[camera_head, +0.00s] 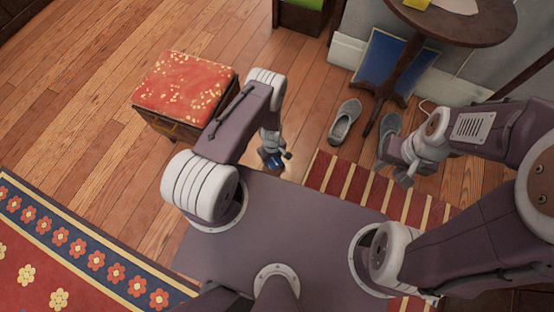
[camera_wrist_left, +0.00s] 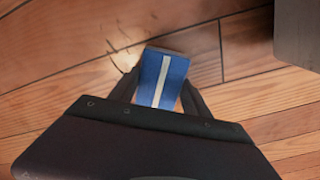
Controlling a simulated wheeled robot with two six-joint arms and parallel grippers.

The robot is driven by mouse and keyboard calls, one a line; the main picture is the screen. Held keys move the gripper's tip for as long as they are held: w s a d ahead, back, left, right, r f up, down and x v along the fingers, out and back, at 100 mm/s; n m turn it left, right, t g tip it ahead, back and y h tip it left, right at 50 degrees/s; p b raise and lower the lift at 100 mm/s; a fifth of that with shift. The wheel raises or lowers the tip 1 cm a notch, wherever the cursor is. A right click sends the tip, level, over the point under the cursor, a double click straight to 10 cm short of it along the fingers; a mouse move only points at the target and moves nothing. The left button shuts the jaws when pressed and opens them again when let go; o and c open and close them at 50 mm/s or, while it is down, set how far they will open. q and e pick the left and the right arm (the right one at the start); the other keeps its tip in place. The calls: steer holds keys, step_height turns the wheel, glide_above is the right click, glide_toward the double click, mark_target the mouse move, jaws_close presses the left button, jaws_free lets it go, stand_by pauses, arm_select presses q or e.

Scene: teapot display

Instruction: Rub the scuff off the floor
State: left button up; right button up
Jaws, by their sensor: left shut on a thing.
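My left gripper (camera_head: 275,158) reaches down to the wooden floor in front of my base. It is shut on a blue block with a white stripe (camera_wrist_left: 163,78), which shows in the head view as a small blue patch (camera_head: 270,162). A dark, branching scuff (camera_wrist_left: 122,56) marks the floorboards just left of the block in the left wrist view. I cannot tell whether the block touches the floor.
A red-topped stool (camera_head: 185,85) stands left of my left arm. A striped mat (camera_head: 345,180), grey shoes (camera_head: 345,120) and a round table (camera_head: 455,25) are on the right. A flowered rug (camera_head: 80,250) lies lower left. Bare floor is free at upper left.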

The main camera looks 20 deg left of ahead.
arm_select(q)
steer(key=shift+a, duration=0.65)
steer(key=shift+s+a, duration=0.1)
steer(key=shift+a, duration=0.4)
steer(key=shift+a+b, duration=0.35)
steer(key=shift+a, duration=0.6)
steer(key=shift+a+r, duration=0.15)
steer(key=shift+a, duration=0.3)
steer(key=w+b, duration=0.1)
steer(key=b, duration=0.2)
steer(key=w+f+b, duration=0.1)
steer(key=b, duration=0.2)
steer(key=shift+w, duration=0.35)
steer(key=shift+w+r+b, duration=0.15)
steer(key=shift+r+b, duration=0.1)
steer(key=shift+b, duration=0.25)
steer(key=shift+r, duration=0.1)
